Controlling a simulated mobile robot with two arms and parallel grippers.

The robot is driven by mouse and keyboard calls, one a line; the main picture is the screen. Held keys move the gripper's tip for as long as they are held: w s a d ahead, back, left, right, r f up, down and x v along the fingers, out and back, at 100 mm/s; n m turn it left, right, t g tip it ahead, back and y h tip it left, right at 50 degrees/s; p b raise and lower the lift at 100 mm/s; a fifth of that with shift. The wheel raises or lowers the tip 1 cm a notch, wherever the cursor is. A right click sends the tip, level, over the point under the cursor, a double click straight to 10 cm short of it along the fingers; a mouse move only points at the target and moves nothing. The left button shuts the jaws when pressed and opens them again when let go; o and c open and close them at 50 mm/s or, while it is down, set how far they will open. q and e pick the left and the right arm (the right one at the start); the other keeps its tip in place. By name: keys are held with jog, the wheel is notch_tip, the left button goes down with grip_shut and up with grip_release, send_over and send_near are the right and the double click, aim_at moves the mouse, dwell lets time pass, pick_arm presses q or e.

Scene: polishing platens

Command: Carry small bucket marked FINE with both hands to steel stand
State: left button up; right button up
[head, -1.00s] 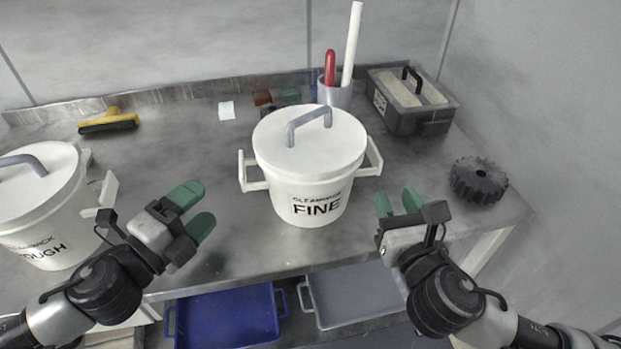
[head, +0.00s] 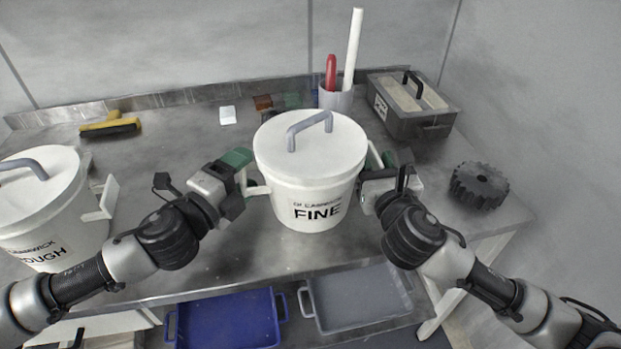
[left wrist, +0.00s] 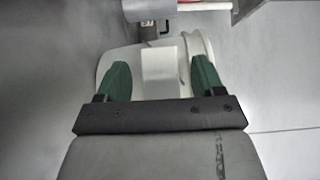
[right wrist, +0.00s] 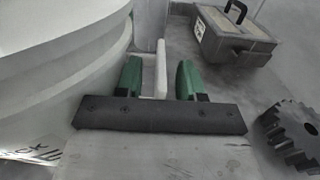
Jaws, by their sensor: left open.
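The small white bucket marked FINE (head: 312,190) stands upright on the metal bench, its lid with a grey handle on top. My left gripper (head: 240,168) is at its left side handle. In the left wrist view the open green fingers (left wrist: 161,82) are on either side of the white handle (left wrist: 160,66). My right gripper (head: 380,165) is at the right side handle. In the right wrist view its fingers (right wrist: 160,80) stand apart around the handle (right wrist: 161,72), with gaps on both sides. I cannot make out a separate steel stand.
Another white bucket (head: 45,215), its label partly hidden, stands at left. Blue (head: 228,322) and grey (head: 355,298) trays lie below.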

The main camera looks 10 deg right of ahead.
pick_arm(q)
jog(key=shift+w+d, duration=0.1)
pick_arm(e)
jog(key=shift+w, duration=0.15)
pick_arm(q)
jog(key=c, duration=0.8)
pick_arm(e)
grip_shut()
pick_arm(q)
grip_shut()
jog(key=shift+r, duration=0.1)
